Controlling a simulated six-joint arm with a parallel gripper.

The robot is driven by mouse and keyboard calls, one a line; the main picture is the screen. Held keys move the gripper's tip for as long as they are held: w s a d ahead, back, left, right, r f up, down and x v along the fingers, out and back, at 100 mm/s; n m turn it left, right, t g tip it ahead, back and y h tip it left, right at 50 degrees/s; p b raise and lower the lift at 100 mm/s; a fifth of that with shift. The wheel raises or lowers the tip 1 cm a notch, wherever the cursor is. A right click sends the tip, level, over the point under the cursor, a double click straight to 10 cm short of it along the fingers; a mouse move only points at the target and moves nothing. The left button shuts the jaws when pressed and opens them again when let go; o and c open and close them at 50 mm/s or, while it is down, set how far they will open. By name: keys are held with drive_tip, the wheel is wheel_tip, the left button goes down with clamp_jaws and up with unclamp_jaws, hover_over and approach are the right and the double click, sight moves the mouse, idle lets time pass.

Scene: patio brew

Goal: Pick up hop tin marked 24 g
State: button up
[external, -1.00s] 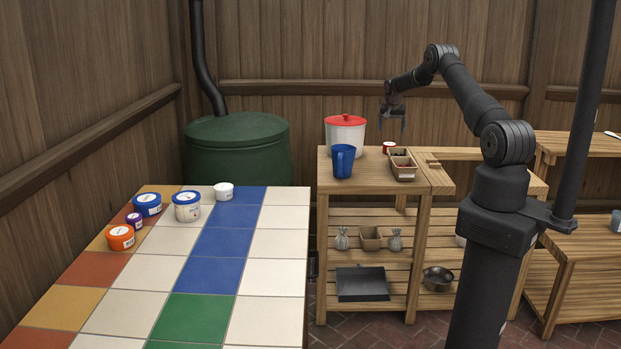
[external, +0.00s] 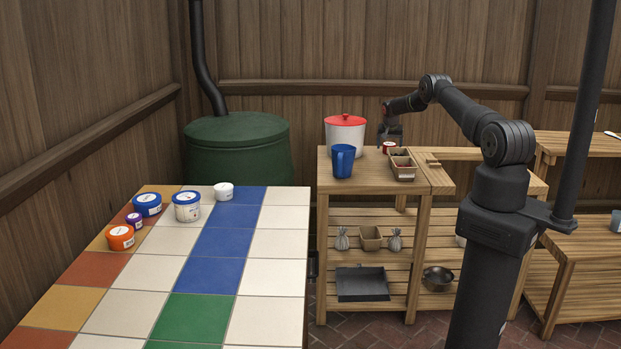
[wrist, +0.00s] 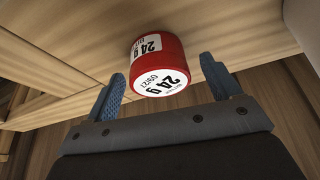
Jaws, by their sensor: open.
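The hop tin (wrist: 158,68) is a small red tin with white labels that read 24 g. In the wrist view it stands on the wooden surface, ahead of and between the two blue-grey fingers. My gripper (wrist: 164,84) is open, with a finger to each side and no contact that I can see. In the external view the red tin (external: 389,147) sits at the back of the wooden bench top. My gripper (external: 390,138) is low, right at the tin, and partly overlaps it.
A white tub with a red lid (external: 345,134) and a blue jug (external: 343,160) stand left of the tin. A divided tray (external: 403,172) lies just in front of it. The tiled table (external: 270,270) at left holds several small tubs.

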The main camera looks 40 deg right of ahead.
drive_tip(key=shift+f, duration=0.1)
drive_tip(key=c, duration=1)
drive_tip(key=shift+c, duration=0.3)
